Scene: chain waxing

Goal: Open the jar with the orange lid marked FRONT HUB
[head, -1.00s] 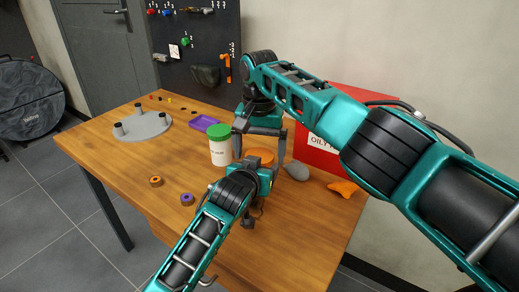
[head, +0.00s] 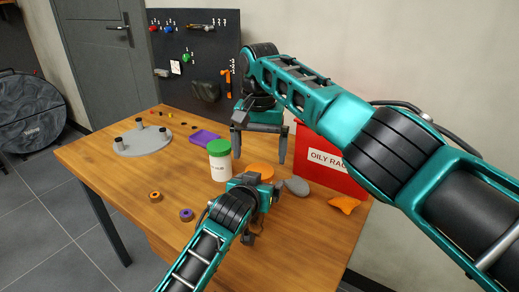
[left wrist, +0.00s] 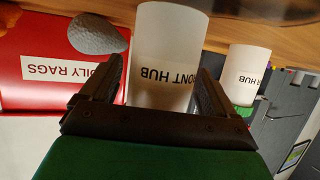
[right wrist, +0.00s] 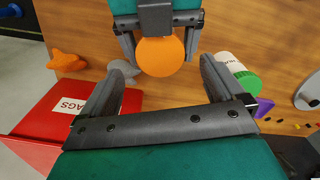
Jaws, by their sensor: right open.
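The FRONT HUB jar shows upside down in the left wrist view (left wrist: 165,55), white with black lettering. Its orange lid (head: 260,171) shows in the head view and as a round disc in the right wrist view (right wrist: 161,57). My left gripper (head: 258,178) is low at the jar; its fingers lie on both sides of the jar in the left wrist view, but whether they press on it I cannot tell. The jar's body is mostly hidden behind this gripper in the head view. My right gripper (head: 259,158) is open and empty, pointing down above and behind the lid.
A second white jar with a green lid (head: 219,147) stands just left. A grey stone-like object (head: 297,186), orange cloth (head: 344,204) and red OILY RAGS bin (head: 335,172) are at right. A purple tray (head: 204,137), grey disc with posts (head: 142,143) and small rings lie left.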

